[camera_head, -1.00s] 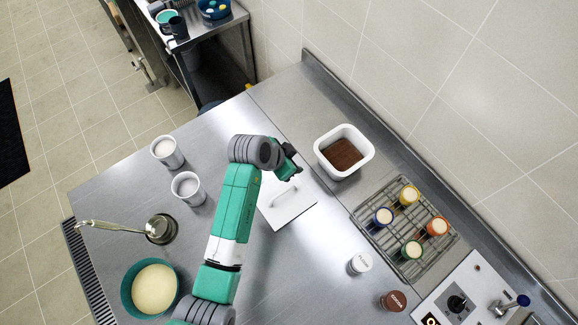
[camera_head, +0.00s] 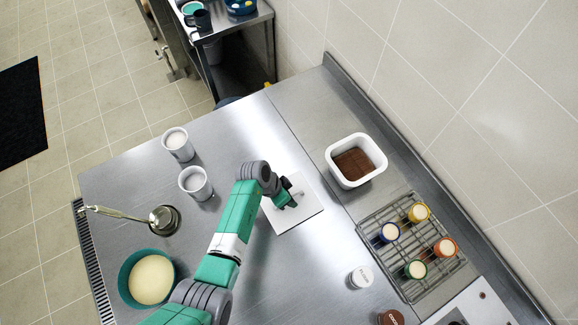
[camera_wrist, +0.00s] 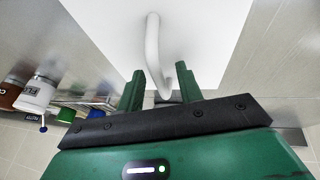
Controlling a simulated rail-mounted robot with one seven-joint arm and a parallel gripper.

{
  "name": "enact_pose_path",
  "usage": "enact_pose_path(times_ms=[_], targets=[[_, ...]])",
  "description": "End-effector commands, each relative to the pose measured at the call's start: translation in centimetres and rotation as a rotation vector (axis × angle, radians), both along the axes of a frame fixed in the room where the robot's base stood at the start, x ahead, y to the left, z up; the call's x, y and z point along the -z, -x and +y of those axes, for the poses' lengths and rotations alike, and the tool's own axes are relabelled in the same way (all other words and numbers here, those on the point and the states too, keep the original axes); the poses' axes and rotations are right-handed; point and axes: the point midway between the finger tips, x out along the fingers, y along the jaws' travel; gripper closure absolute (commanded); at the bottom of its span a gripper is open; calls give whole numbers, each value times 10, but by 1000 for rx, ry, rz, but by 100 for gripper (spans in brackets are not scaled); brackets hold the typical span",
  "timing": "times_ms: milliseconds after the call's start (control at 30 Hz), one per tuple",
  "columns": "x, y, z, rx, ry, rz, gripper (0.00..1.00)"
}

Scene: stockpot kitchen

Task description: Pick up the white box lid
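The white box lid (camera_head: 303,216) is a flat square lying on the steel counter, with a raised bar handle. In the wrist view the lid (camera_wrist: 205,25) fills the top, and its curved white handle (camera_wrist: 153,50) reaches down toward my fingers. My gripper (camera_head: 290,203) is over the lid at its handle. In the wrist view my gripper (camera_wrist: 160,88) is open, with two green fingers apart and the end of the handle between them. I see no clear contact with either finger. The white box (camera_head: 335,170) with brown contents stands open to the right of the lid.
A wire rack (camera_head: 398,275) with several coloured cups is at the right. A white-capped jar (camera_head: 360,277) and a brown jar (camera_head: 390,317) stand near it. Two white cups, a ladle (camera_head: 163,220) and a teal bowl (camera_head: 126,290) are left of my arm.

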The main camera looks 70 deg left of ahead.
Motion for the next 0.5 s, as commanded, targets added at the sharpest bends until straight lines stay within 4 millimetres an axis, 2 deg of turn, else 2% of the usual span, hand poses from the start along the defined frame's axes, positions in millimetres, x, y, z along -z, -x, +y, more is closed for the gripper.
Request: enact_pose_path(times_ms=[267, 433, 500], targets=[[4, -2, 0, -1, -1, -1, 66], [4, -2, 0, -1, -1, -1, 99], [4, -2, 0, -1, -1, -1, 100]])
